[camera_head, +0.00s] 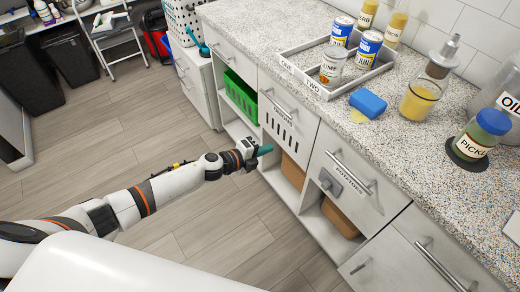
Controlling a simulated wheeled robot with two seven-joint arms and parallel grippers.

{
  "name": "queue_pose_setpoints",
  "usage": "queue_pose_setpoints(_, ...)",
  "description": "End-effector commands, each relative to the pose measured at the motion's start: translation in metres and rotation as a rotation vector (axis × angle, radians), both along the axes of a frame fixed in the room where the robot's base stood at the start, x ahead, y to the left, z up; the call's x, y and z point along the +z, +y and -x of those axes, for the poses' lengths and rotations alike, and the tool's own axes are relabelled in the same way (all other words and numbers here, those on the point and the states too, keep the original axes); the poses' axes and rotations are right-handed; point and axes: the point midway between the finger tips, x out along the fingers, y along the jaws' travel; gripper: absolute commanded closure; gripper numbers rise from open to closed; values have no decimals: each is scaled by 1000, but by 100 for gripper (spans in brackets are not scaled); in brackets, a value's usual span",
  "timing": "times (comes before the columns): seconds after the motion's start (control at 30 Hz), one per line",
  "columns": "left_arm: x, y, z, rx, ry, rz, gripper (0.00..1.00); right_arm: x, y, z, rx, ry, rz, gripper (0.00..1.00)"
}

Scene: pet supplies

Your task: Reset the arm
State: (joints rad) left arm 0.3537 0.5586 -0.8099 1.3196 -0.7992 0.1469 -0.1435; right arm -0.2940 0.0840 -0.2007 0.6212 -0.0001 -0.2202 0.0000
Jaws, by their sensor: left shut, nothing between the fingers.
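My left arm (160,187) comes in from the left and stretches out over the floor toward the cabinets. My left gripper (265,150), with teal fingertips, is shut and empty. In the picture it lies in front of the cabinet fronts, left of the drawer marked potatoes. I cannot tell whether it touches a cabinet. My right gripper is not in view.
A speckled counter (395,150) holds a divided tray (300,75) with cans, a blue sponge (368,103) and several jars and bottles. Below are drawers with bar handles (348,172) and open shelves with a green crate (241,96). Wooden floor (90,150) lies clear at left.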

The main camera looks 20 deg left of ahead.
Motion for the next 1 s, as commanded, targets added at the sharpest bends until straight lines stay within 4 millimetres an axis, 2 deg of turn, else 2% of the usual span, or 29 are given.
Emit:
queue_pose_setpoints(0.1, 3, 8, 10, 0, 1, -1, 100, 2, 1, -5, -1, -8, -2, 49)
queue_pose_setpoints(0.33, 5, 11, 14, 1, 1, -1, 100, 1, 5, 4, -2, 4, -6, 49)
queue_pose_setpoints(0.47, -12, 18, 16, 59, 52, 34, 100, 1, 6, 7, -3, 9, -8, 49)
queue_pose_setpoints(0.57, -53, 36, 27, 201, 173, 116, 100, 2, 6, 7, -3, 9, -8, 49)
queue_pose_setpoints(0.67, -112, 61, 54, 403, 344, 221, 100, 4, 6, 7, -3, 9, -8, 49)
queue_pose_setpoints(0.7, -137, 71, 70, 489, 415, 261, 100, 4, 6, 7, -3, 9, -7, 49)
queue_pose_setpoints(0.77, -173, 84, 97, 612, 517, 316, 100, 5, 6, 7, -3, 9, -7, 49)
queue_pose_setpoints(0.8, -195, 91, 118, 690, 582, 347, 100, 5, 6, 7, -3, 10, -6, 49)
queue_pose_setpoints(0.87, -225, 100, 151, 802, 673, 389, 100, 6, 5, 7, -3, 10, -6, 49)
queue_pose_setpoints(0.97, -270, 109, 214, 983, 819, 446, 100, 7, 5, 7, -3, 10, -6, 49)
queue_pose_setpoints(1.0, -286, 111, 240, 1054, 875, 466, 100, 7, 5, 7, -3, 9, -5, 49)
